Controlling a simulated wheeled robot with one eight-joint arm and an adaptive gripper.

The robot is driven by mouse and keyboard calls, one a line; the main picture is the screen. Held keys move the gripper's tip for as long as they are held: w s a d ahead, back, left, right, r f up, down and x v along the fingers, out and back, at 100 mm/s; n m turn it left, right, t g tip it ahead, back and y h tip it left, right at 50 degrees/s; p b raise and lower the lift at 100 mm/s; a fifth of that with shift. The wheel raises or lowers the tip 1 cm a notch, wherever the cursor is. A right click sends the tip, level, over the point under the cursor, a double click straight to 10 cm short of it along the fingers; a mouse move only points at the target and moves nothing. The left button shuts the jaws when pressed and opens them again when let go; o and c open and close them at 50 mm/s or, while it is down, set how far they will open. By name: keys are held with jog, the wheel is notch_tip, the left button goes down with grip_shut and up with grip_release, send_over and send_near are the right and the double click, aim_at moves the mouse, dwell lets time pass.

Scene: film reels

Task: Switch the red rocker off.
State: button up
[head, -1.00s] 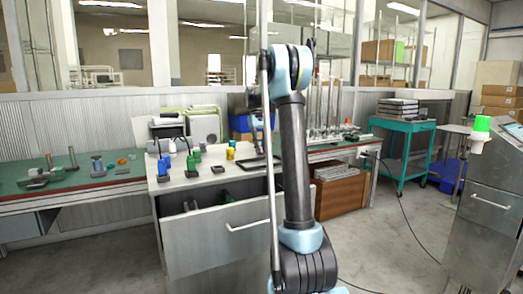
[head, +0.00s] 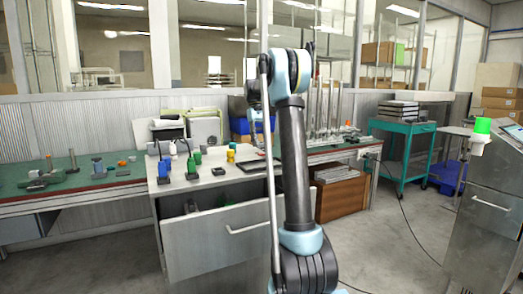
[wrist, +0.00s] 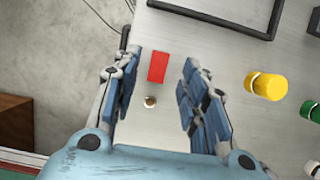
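The red rocker (wrist: 158,66) shows in the wrist view as a small red rectangle on the grey metal bench top. I cannot tell from this view which way it is tipped. My gripper (wrist: 160,72) is open, with its blue-padded fingers on the left and right of the rocker in the picture. Nothing is held between them. I cannot tell how high the fingertips are above the bench. In the head view my arm hides the rocker and most of the gripper.
A small round fitting (wrist: 150,102) lies just below the rocker in the wrist view. A yellow cylinder (wrist: 265,86) and a green one (wrist: 308,110) stand to the right. A black frame (wrist: 225,20) is above. An open drawer (head: 225,238) juts from the bench front.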

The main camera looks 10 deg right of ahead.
jog(key=v, duration=0.7)
jog(key=shift+w+r, duration=0.15)
jog(key=shift+r, duration=0.2)
jog(key=shift+a, duration=0.1)
